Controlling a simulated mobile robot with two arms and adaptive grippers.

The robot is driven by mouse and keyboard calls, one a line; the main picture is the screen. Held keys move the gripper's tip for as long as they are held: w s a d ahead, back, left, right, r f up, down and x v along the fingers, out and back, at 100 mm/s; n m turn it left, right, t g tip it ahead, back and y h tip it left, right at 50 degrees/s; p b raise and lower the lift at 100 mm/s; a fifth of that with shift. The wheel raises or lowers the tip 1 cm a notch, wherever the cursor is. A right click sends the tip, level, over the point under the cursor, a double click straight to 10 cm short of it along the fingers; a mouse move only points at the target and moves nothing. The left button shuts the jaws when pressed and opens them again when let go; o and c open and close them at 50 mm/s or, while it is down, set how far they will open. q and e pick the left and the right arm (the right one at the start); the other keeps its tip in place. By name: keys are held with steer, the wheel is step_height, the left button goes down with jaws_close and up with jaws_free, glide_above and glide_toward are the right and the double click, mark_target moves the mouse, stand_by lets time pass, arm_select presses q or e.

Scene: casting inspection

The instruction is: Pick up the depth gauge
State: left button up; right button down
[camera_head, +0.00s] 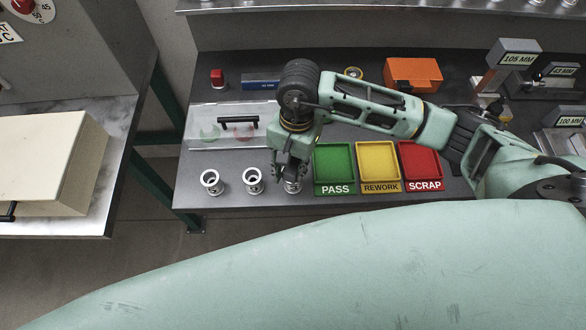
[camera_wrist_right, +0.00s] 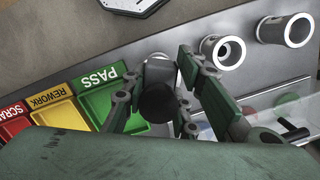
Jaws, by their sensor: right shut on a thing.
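My right gripper (camera_head: 290,172) is low over the front of the grey bench, at the third of a row of silver ring-shaped castings (camera_head: 292,187). In the right wrist view its fingers (camera_wrist_right: 160,95) are shut on a dark, round-ended thing (camera_wrist_right: 158,102), which looks like the depth gauge. The third casting shows behind it in the wrist view (camera_wrist_right: 157,58), partly hidden. I cannot tell whether the gauge touches that casting. The gauge's face and lower end are hidden. My left gripper is not in view.
Two castings (camera_head: 211,182) (camera_head: 253,180) stand left of the gripper. Green PASS (camera_head: 335,189), yellow REWORK (camera_head: 381,187) and red SCRAP (camera_head: 424,185) trays lie to the right. A clear-lidded case (camera_head: 205,127) is behind. An orange block (camera_head: 412,73) and labelled stands (camera_head: 518,46) are farther back.

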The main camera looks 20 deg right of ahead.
steer(key=shift+r, duration=0.1)
steer(key=shift+w+r+b, duration=0.1)
steer(key=shift+r+b, duration=0.25)
steer(key=shift+r, duration=0.1)
step_height(320, 180, up, 3)
steer(key=shift+f+b, duration=0.2)
steer(key=shift+b, duration=0.55)
steer(key=s+d+r+b, duration=0.1)
steer(key=s+r+b, duration=0.2)
steer(key=s+r, duration=0.4)
steer(key=s, duration=0.4)
steer(key=shift+s+d+r, duration=0.2)
steer(key=shift+s+d, duration=0.15)
